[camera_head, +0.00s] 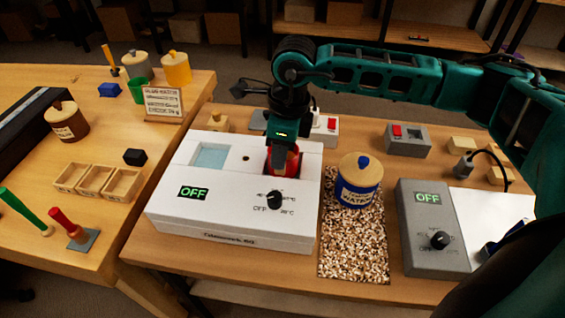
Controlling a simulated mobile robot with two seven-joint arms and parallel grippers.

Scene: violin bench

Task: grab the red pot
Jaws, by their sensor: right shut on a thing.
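The red pot (293,163) sits in the right-hand opening of the white heater box (235,226), and only part of its red side shows. My right gripper (279,158) reaches down from above and is shut on the red pot. The gripper hides most of the pot and its top. I cannot tell whether the pot is lifted off the bottom of the opening. My left gripper is not in view.
A blue pot (358,180) with a wooden lid stands close right, on a speckled mat (354,245). A grey control box (428,255) is farther right. A red-switched grey box (408,140) stands behind. The left table (95,215) holds jars and small wooden trays.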

